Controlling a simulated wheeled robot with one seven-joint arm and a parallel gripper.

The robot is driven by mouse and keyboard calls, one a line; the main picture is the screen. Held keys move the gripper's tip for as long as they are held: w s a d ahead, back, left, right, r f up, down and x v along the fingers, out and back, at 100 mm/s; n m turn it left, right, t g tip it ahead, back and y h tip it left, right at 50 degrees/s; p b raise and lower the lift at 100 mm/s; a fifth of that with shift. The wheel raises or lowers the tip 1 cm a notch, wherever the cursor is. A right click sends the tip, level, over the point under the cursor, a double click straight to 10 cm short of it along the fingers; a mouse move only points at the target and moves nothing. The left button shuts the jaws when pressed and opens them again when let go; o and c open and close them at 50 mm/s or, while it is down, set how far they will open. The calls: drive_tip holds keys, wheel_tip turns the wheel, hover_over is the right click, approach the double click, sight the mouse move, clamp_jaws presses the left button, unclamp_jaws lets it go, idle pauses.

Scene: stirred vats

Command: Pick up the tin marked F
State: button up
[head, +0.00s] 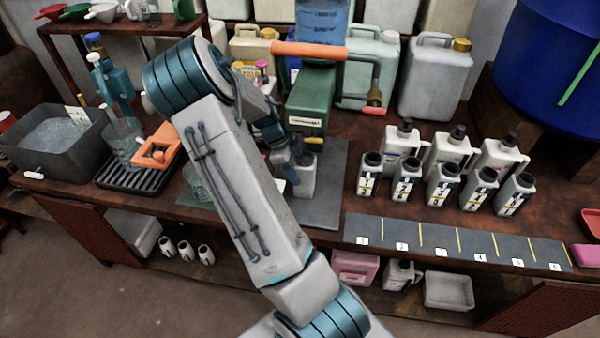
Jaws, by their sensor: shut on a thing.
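A small pale grey tin (306,182) with a dark opening stands upright on the dark grey mat, just in front of the green hand-cranked machine. My gripper (291,168) is shut on this tin from its left side. My arm hides part of the grip, and no mark on this tin can be read. Several similar tins, such as this one (407,180), stand in a row to the right with dark label bands and yellow bars. Their marks are too small to read surely, so I cannot tell which is F.
The green machine (312,95) with an orange handle stands behind my gripper. White jugs (402,140) stand behind the tin row. A dark numbered strip (440,238) along the bench's front edge is empty. A grey basin (55,140) and a drip tray (140,175) are at left.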

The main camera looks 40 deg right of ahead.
drive_tip(key=shift+r, duration=0.2)
drive_tip(key=shift+a+r, duration=0.1)
drive_tip(key=shift+r, duration=0.5)
drive_tip(key=s+a, duration=1.1)
drive_tip(key=a, duration=0.2)
drive_tip(key=shift+s+a+b, duration=0.25)
drive_tip(key=shift+s+b, duration=0.05)
drive_tip(key=shift+s, duration=0.05)
